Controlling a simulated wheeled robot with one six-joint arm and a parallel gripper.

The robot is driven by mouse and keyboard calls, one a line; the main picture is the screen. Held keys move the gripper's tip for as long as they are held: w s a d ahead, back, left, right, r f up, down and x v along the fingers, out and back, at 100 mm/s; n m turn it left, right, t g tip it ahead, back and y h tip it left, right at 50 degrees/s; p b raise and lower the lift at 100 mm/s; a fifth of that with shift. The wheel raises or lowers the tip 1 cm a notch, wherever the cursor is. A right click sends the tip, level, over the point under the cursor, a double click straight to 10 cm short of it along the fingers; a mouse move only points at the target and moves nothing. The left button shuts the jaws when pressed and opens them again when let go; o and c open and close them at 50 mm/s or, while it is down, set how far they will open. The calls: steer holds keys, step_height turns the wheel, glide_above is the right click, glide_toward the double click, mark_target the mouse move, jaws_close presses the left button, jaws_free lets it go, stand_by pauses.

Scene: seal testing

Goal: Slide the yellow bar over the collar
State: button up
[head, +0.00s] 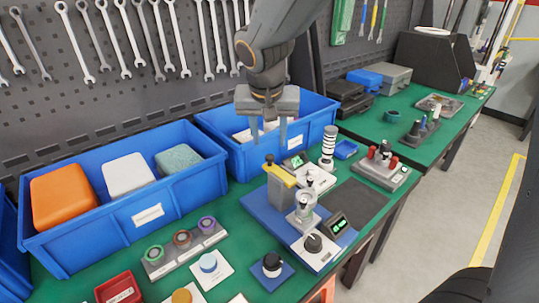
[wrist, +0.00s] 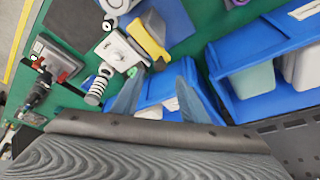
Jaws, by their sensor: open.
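The yellow bar (head: 281,175) sits on top of a light upright block on a blue base plate (head: 262,212), with a small dark knob at its far end. In the wrist view the yellow bar (wrist: 147,40) lies at top centre. A clear and metallic round fixture (head: 303,209) stands to the right of the bar, apart from it; it seems to be the collar, but I cannot tell for sure. My gripper (head: 269,138) is open and empty, above and behind the bar. In the wrist view my gripper's fingers (wrist: 161,68) are spread below the bar.
Blue bins (head: 123,212) holding blocks stand left and behind. A black-and-white striped cylinder (head: 328,146) stands right of my gripper. A dark mat (head: 357,200) at right is clear.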

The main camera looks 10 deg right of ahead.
mark_target(270, 157)
steer(key=shift+p+x, duration=0.4)
steer(key=shift+x, duration=3.4)
steer(key=shift+s, duration=0.1)
jaws_close()
steer(key=shift+d, duration=0.1)
